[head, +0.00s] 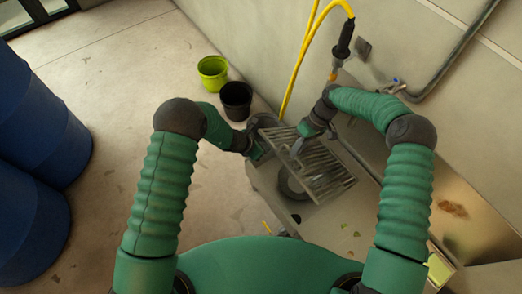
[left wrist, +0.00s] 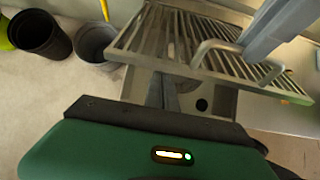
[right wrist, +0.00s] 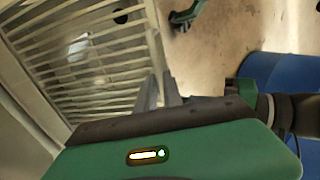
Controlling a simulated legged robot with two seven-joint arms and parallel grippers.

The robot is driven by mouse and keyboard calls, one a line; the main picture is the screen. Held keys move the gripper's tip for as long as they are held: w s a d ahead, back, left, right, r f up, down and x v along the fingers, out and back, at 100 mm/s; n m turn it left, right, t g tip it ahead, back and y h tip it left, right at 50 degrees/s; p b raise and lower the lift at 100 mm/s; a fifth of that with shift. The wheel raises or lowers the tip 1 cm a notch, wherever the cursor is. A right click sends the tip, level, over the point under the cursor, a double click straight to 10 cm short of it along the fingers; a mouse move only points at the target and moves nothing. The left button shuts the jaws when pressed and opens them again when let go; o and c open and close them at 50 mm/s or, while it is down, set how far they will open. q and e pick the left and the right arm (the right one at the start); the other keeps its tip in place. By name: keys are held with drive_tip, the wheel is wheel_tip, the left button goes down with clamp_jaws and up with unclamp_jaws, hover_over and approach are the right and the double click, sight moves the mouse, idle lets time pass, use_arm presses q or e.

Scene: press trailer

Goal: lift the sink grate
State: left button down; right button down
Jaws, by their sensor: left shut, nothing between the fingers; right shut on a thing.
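The sink grate (head: 328,172) is a grey metal rack of parallel bars with a raised handle (left wrist: 212,52). It sits raised and tilted over the sink (head: 262,178), with part of the basin visible beneath it. My left gripper (head: 258,156) is shut and empty at the grate's left side. Its closed fingers (left wrist: 165,92) show just below the grate's near edge in the left wrist view.
A green pot (head: 212,72), a black pot (head: 236,100) and a grey bucket (left wrist: 97,42) stand on the floor by the wall. A yellow hose (head: 300,65) hangs behind the sink. Blue barrels (head: 35,150) stand at left; the floor between is clear.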

drive_tip(key=shift+w+d+f, duration=0.25)
drive_tip(key=shift+w+d, duration=0.05)
drive_tip(key=shift+d, duration=0.35)
use_arm(q)
drive_tip(key=shift+w+d+r, duration=0.25)
drive_tip(key=shift+d+r, duration=0.05)
drive_tip(key=shift+r, duration=0.2)
drive_tip(key=shift+w+d+r, duration=0.25)
drive_tip(key=shift+d+r, duration=0.05)
drive_tip(key=shift+r, duration=0.15)
use_arm(e)
drive_tip(key=shift+f, duration=0.1)
use_arm(q)
drive_tip(key=shift+w+d+f, duration=0.15)
use_arm(e)
drive_tip(key=c, duration=1.5)
unclamp_jaws()
drive_tip(key=shift+f, duration=0.15)
drive_tip(key=shift+w, duration=0.1)
use_arm(q)
drive_tip(key=shift+d, duration=0.1)
